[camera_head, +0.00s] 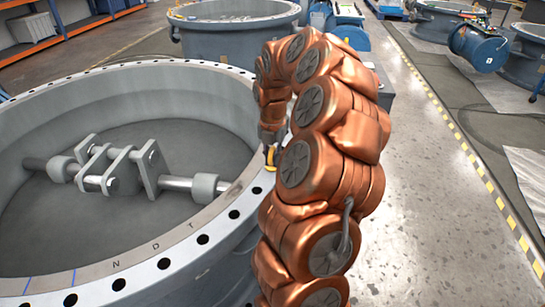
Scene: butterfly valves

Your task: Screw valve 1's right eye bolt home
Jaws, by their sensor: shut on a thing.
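The large grey valve ring (140,262) lies flat in the left foreground. Its rim has a row of dark bolt holes. A small yellow-orange piece, which looks like the right eye bolt (270,156), shows at the ring's right rim. My gripper (270,143) is a dark grey shape pointing down just above that rim, shut on the eye bolt. My copper-coloured arm arches over from the right and hides much of the gripper. The bolt's thread, and how far it sits in its hole, cannot be seen.
A shaft with grey brackets (122,165) crosses the inside of the ring. Another valve ring (235,36) stands behind. Blue machinery (480,46) and more rings stand at the upper right. The floor (425,200) right of my arm is clear, with a yellow-black line.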

